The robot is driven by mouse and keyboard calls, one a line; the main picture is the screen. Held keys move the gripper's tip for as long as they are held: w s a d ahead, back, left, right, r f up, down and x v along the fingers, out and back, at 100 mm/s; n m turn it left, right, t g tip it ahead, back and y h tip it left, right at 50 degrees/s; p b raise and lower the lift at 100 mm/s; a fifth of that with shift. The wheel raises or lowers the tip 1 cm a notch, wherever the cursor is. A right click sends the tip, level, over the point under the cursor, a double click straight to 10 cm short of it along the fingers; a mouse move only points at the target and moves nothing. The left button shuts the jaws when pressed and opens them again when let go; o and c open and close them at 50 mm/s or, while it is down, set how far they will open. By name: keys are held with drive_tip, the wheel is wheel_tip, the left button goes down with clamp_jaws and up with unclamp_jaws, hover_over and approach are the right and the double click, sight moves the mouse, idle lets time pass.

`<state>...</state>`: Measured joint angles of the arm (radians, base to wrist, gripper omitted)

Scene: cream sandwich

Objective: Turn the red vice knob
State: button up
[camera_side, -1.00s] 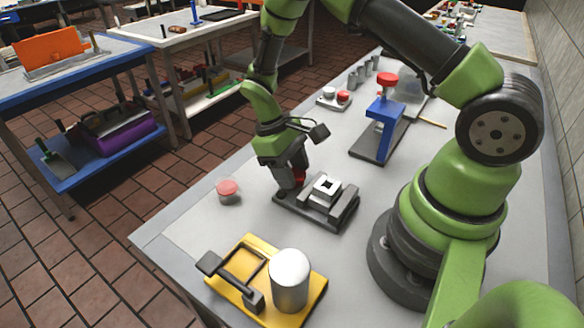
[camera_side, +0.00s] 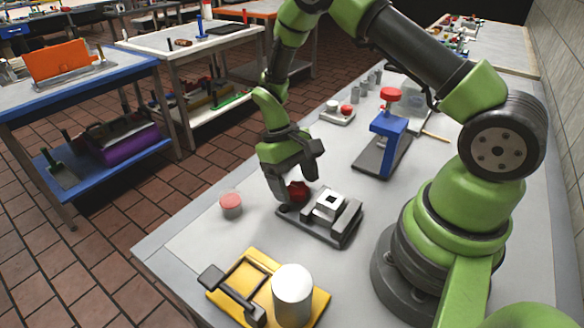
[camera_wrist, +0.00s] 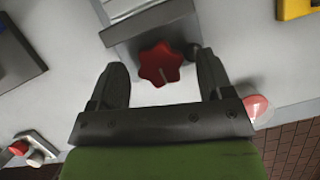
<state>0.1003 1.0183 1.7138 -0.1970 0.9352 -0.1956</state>
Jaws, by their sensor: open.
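The red vice knob (camera_wrist: 160,64) is star-shaped and shows in the wrist view between and just beyond my open fingertips, at the end of the grey vice. In the side view the knob (camera_side: 298,191) is partly hidden by my gripper (camera_side: 294,190). The grey vice (camera_side: 345,222) sits on the table with a light square block (camera_side: 330,204) in its jaws. In the wrist view my gripper (camera_wrist: 161,82) has one finger on each side of the knob, with gaps, and holds nothing.
A red-topped button (camera_side: 231,204) stands left of the vice. A yellow base with a clamp (camera_side: 250,262) and a silver cylinder (camera_side: 293,292) are at the front. A blue press (camera_side: 384,140) stands behind right. A small two-button box (camera_side: 338,113) is farther back.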

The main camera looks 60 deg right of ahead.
drive_tip(key=v, duration=0.9)
drive_tip(key=shift+r, duration=0.25)
drive_tip(key=s+a+r+t, duration=0.1)
drive_tip(key=s+r+t, duration=0.2)
drive_tip(key=r, duration=0.4)
drive_tip(key=s+a+r+t, duration=0.2)
drive_tip(key=r, duration=0.5)
drive_tip(key=s+a+r+m+t, duration=0.1)
drive_tip(key=s+r+t, duration=0.1)
drive_tip(key=s, duration=0.3)
drive_tip(key=s+a+r+t+y, duration=0.1)
drive_tip(key=s+r+t, duration=0.1)
drive_tip(key=s+t, duration=0.2)
drive_tip(key=shift+s+a+r+m+t, duration=0.2)
drive_tip(key=shift+s+r+m+t, duration=0.2)
drive_tip(key=shift+s, duration=0.7)
